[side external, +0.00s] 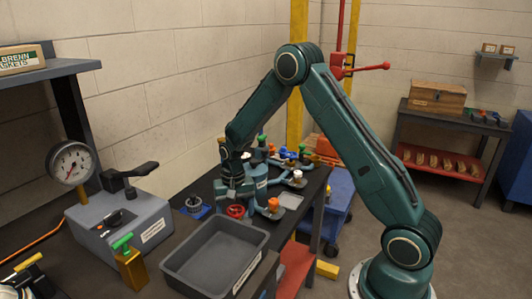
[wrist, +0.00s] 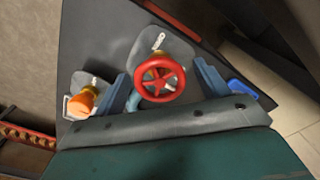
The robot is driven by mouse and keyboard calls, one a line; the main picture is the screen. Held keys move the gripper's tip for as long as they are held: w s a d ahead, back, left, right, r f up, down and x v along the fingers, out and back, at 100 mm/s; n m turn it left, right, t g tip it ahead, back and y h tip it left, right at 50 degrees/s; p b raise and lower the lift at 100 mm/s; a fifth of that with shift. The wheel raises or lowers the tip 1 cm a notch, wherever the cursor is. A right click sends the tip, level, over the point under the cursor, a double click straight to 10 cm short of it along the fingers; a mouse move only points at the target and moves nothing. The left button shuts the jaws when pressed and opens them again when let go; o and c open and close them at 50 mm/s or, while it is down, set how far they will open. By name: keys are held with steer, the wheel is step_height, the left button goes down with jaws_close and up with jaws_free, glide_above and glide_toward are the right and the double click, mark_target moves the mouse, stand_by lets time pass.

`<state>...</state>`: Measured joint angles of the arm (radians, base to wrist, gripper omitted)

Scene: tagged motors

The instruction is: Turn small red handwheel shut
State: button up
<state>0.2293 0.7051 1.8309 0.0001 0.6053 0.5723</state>
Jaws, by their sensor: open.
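The small red handwheel (side external: 236,211) is on the bench below my gripper, just behind the grey tray. In the wrist view the red handwheel (wrist: 160,78) shows its spokes and sits on a grey plate with a white tag (wrist: 158,41). My gripper (side external: 236,192) points down over it. In the wrist view my gripper's two blue fingers (wrist: 163,85) stand apart, one on each side of the wheel. I cannot tell whether they touch the rim.
An orange knob (wrist: 84,100) on its own plate lies left of the wheel in the wrist view. In the side view a grey tray (side external: 180,262) stands in front, with a grey box (side external: 118,232) to its left. Several valves with coloured knobs crowd the bench behind.

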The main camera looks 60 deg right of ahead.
mark_target(236, 211)
steer(key=shift+r, duration=0.15)
step_height(236, 211, up, 14)
steer(key=shift+f, duration=0.2)
stand_by(0.5)
steer(key=shift+r, duration=0.1)
steer(key=s+a+r+n+t, duration=0.35)
steer(key=s+a+r, duration=0.25)
steer(key=s+r, duration=0.55)
steer(key=s+a+n+t, duration=0.1)
steer(key=s+a+n, duration=0.1)
steer(key=s, duration=0.6)
steer(key=s+a+n+t, duration=0.1)
steer(key=s+a+n, duration=0.1)
steer(key=s, duration=0.5)
steer(key=shift+s+a+r+n, duration=0.25)
steer(key=shift+s+r+n, duration=0.15)
steer(key=shift+n, duration=0.45)
steer(key=shift+w, duration=0.1)
